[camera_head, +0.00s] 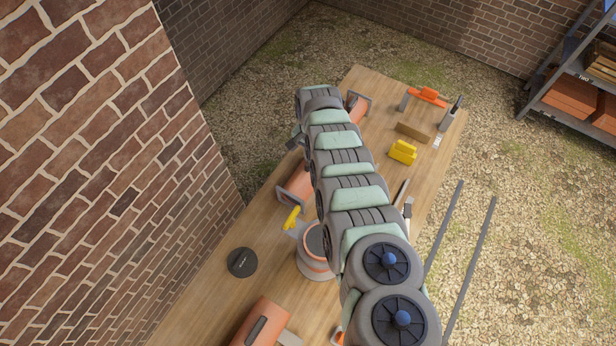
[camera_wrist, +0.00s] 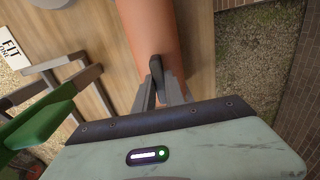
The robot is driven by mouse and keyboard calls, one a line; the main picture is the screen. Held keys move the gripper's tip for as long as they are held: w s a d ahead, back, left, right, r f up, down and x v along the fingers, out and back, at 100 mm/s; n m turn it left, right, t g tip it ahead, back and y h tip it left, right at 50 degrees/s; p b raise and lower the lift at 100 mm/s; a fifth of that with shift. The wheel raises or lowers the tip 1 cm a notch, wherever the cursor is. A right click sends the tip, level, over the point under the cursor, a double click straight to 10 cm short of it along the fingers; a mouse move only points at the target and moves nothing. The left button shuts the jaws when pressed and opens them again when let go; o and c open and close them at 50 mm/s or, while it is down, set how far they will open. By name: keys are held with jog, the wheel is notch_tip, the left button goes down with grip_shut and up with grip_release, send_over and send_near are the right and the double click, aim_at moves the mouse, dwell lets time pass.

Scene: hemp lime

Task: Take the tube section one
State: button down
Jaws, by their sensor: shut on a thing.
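In the wrist view, my gripper (camera_wrist: 160,88) is shut on a dark upright handle (camera_wrist: 156,66) on an orange tube section (camera_wrist: 150,28). The tube runs out of the top of that view, and its near end is hidden behind the gripper body. In the head view my arm hides the gripper. An orange tube section (camera_head: 298,187) with a grey end piece lies left of the arm. Another orange piece (camera_head: 357,108) shows beyond the arm. I cannot tell which of them is held. A slotted orange tube (camera_head: 262,322) lies at the near edge.
The wooden table (camera_head: 220,298) stands beside a brick wall (camera_head: 90,140). A black disc (camera_head: 242,262), an orange-and-grey round part (camera_head: 314,252) and a yellow block (camera_head: 403,151) stand on it. In the wrist view, a green part (camera_wrist: 45,115) and grey bars (camera_wrist: 62,68) are close on the left.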

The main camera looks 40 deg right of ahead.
jog(key=shift+r+p, duration=0.45)
